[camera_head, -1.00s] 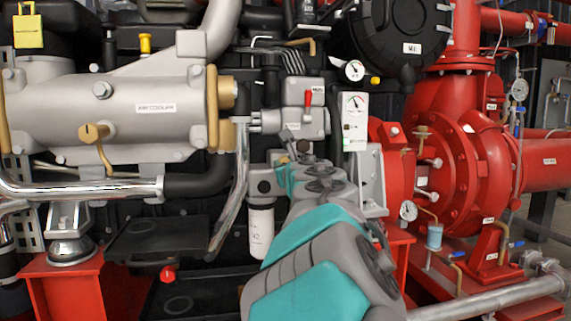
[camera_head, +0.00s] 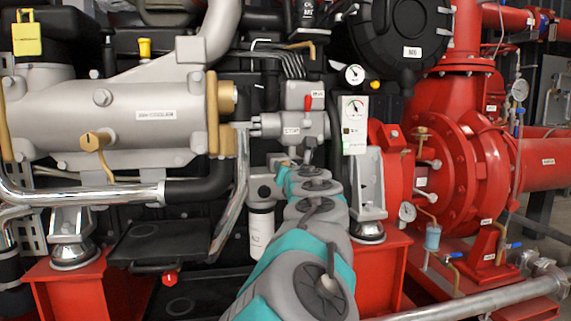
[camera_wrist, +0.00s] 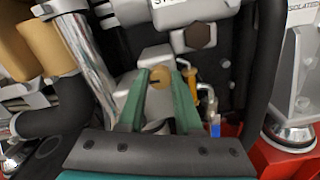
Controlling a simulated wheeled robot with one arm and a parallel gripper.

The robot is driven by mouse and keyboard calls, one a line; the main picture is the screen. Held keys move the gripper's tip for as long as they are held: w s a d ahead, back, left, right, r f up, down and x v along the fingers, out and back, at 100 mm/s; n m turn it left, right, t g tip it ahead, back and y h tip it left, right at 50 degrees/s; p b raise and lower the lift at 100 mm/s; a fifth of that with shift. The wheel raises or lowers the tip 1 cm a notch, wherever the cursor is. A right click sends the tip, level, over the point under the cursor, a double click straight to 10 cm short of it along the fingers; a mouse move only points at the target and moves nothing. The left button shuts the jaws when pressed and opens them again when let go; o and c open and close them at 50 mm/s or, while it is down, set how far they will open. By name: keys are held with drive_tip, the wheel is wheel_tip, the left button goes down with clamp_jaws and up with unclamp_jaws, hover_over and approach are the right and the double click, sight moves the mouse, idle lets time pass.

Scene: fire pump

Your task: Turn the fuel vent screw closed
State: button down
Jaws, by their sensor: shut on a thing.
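The fuel vent screw (camera_wrist: 158,82) is a small round brass head with a dark slot, seen in the wrist view on top of a grey housing (camera_wrist: 134,102). My gripper (camera_wrist: 160,72) has its two green fingers on either side of the screw head, shut on it. The lower part of the screw is hidden by the housing and fingers. In the head view my arm reaches toward the engine beside the white filter (camera_head: 260,233), and it hides the screw and my fingertips.
A chrome pipe (camera_wrist: 88,55) and a dark hose (camera_wrist: 265,70) flank my gripper in the wrist view. A hex bolt (camera_wrist: 201,36) sits just above. A blue-handled valve (camera_wrist: 215,128) is to the right. The red pump (camera_head: 470,160) stands right in the head view.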

drive_tip(key=shift+d+f+m+p, duration=0.1)
drive_tip(key=shift+m+p, duration=0.8)
drive_tip(key=shift+m, duration=3.45)
drive_tip(key=shift+f+m+p, duration=0.1)
drive_tip(key=shift+m+p, duration=0.75)
drive_tip(key=shift+m, duration=3.5)
drive_tip(key=c, duration=0.6)
unclamp_jaws()
drive_tip(key=shift+s, duration=0.1)
